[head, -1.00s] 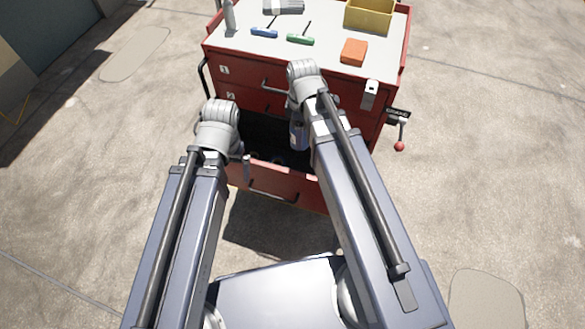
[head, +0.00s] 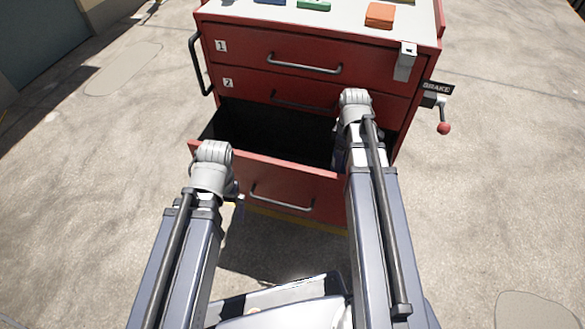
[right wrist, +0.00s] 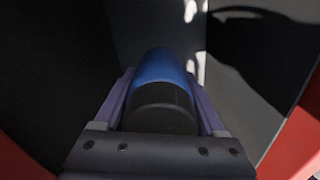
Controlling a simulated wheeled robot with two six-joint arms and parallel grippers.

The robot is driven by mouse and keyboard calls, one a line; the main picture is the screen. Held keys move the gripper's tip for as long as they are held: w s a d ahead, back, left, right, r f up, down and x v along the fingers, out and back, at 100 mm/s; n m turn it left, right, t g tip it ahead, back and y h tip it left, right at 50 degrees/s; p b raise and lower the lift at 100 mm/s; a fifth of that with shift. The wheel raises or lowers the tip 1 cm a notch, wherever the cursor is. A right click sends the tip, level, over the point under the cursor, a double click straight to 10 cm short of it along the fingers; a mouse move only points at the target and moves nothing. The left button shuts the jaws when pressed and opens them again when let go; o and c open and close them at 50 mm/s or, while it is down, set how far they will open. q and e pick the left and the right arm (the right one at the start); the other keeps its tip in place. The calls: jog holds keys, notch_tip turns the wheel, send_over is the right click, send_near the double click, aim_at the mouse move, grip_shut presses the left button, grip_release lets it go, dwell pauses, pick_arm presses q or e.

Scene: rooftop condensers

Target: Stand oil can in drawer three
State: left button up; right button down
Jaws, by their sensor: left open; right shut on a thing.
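The third drawer (head: 285,188) of the red cabinet is pulled out, its dark inside showing. My right gripper (head: 342,152) is over the right part of that drawer, mostly hidden by its own wrist in the head view. In the right wrist view it (right wrist: 162,88) is shut on the oil can (right wrist: 160,68), a blue cylinder with a dark end towards the camera. The can points down between dark drawer walls; whether it touches the floor I cannot tell. My left gripper (head: 237,202) is open and empty, near the left part of the drawer front.
Drawers one (head: 285,52) and two (head: 260,90) are shut above the open drawer. An orange block (head: 380,14) and a green-handled tool (head: 314,4) lie on the cabinet top. A brake lever with a red knob (head: 443,128) sticks out at right. The left of the drawer looks clear.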

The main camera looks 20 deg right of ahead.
jog(key=shift+w+f, duration=0.1)
notch_tip(320, 180, down, 10)
jog(key=b, duration=1)
jog(key=shift+f, duration=0.2)
grip_release()
jog(key=shift+r, duration=0.15)
notch_tip(320, 180, up, 12)
jog(key=p, duration=1.2)
jog(key=shift+r, duration=0.1)
